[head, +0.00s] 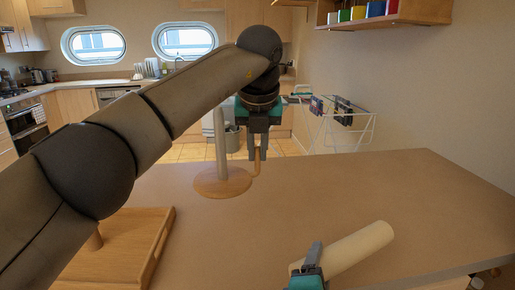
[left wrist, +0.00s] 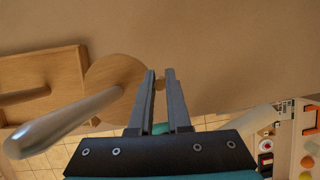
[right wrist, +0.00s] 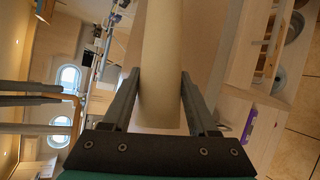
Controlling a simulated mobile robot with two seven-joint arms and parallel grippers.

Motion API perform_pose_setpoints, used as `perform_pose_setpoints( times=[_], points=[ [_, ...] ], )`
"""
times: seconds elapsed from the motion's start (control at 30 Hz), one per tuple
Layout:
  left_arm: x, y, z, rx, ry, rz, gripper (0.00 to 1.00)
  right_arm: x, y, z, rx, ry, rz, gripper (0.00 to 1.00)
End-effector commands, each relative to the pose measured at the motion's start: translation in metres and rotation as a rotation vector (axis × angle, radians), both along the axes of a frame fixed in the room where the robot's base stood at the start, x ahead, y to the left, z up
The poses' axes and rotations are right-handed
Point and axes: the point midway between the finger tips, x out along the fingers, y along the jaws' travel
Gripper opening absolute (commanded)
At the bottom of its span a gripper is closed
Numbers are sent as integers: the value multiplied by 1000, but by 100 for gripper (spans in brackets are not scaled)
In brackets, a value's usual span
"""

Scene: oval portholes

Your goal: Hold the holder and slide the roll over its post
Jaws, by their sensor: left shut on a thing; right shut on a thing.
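The holder has a round wooden base (head: 222,183) standing on the table and an upright pale post (head: 220,135). A thin wooden side rod (head: 256,163) rises at the base's right edge. My left gripper (head: 258,152) is shut on this rod, beside the post. In the left wrist view the fingers (left wrist: 160,90) close at the base's edge, and the post (left wrist: 65,122) shows as a grey rod. My right gripper (head: 312,262) is shut on a cream roll (head: 355,247), which lies slanted near the table's front, apart from the holder. The roll (right wrist: 162,60) also shows between the right wrist fingers.
The table (head: 400,190) is clear between the holder and the roll and to the right. A drying rack (head: 340,128) stands on the floor behind the table.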

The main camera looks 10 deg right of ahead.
Motion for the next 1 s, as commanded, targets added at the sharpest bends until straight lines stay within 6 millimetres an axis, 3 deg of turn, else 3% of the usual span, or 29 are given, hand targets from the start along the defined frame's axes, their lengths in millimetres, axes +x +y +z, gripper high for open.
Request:
perform_pose_setpoints(
  times=[1.0],
  points=[
    [0,0,-52,0,-2,-1,0,0,0,-37,-1,-2,0,0]
  ],
)
